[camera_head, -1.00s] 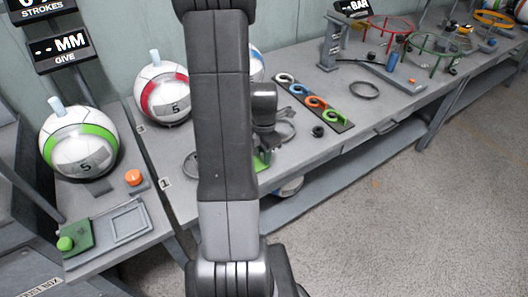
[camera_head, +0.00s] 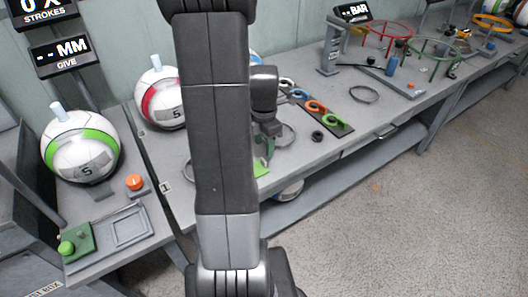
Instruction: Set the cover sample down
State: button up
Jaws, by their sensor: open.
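A flat green piece (camera_head: 262,168), which looks like the cover sample, shows just right of my arm near the bench's front edge. Most of it is hidden behind the arm, and I cannot tell whether it lies flat on the bench. My gripper (camera_head: 266,150) points down just above and behind the green piece. It is small and partly covered by my arm. Its jaws are open, and I cannot see whether they touch the piece.
A dark board (camera_head: 318,113) with colored curls and a small black ring (camera_head: 317,136) are further right. A red-striped ball (camera_head: 160,98) stands left. The lower shelf holds a ball (camera_head: 290,190).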

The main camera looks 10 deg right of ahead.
jog(key=shift+r, duration=2.8)
